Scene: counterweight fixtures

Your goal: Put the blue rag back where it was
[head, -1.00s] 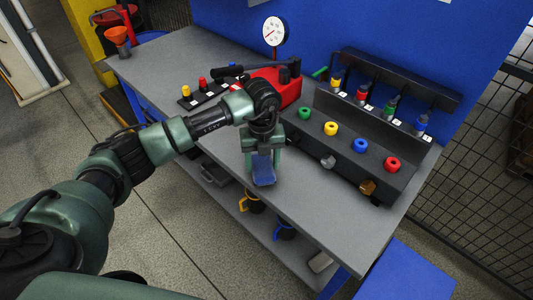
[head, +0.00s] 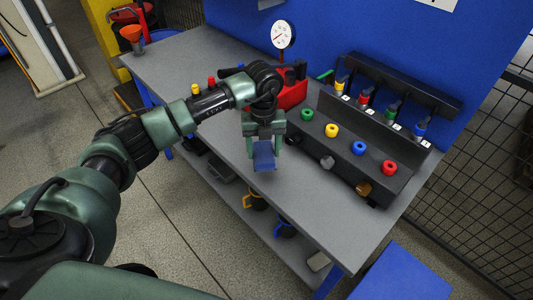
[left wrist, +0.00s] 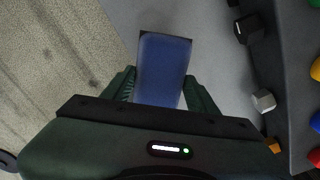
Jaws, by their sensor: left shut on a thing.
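The blue rag (head: 264,157) is a small flat blue piece between the fingers of my left gripper (head: 263,143). In the head view it hangs below the fingers over the front part of the grey bench top (head: 315,196). In the left wrist view the rag (left wrist: 164,68) sticks out beyond the two green fingers, near the bench's front edge. My left gripper is shut on it. I cannot tell whether the rag's lower end touches the bench. My right gripper does not show.
A black fixture (head: 352,160) with coloured knobs and a rack of coloured-capped bottles stands to the right. A red device (head: 292,92) with a dial gauge (head: 284,35) is behind the gripper. Mugs (head: 286,228) stand on the lower shelf. The bench top's front right is clear.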

